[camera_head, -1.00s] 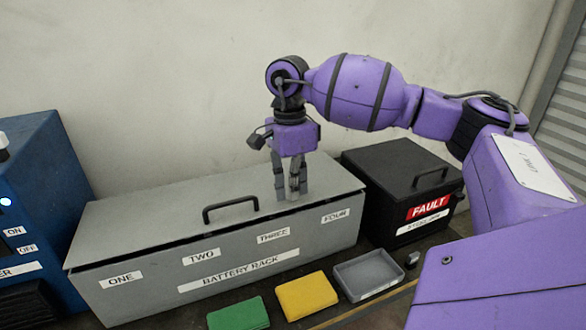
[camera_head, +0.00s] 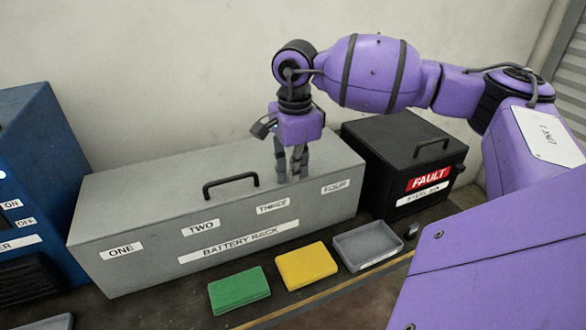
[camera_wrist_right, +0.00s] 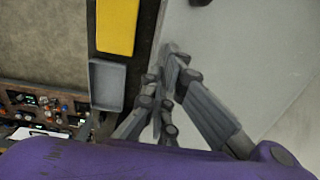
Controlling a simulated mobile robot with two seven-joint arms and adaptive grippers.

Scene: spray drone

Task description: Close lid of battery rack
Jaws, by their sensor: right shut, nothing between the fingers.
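The battery rack (camera_head: 215,240) is a long grey box with labels ONE to FOUR on its front. Its flat grey lid (camera_head: 150,185) lies down over the box, with no clear gap along the front edge. A black handle (camera_head: 231,186) stands on the lid near its front edge. My right gripper (camera_head: 291,178) points down at the right part of the lid, its fingers shut and empty, the tips at or very near the lid's surface. The right wrist view shows its fingers (camera_wrist_right: 170,62) against the pale lid (camera_wrist_right: 220,45). My left gripper is out of view.
A black FAULT bin (camera_head: 400,160) stands close on the right and a blue unit (camera_head: 40,150) on the left. In front lie a green pad (camera_head: 238,290), a yellow pad (camera_head: 306,265) and a grey tray (camera_head: 368,246). A wall is behind.

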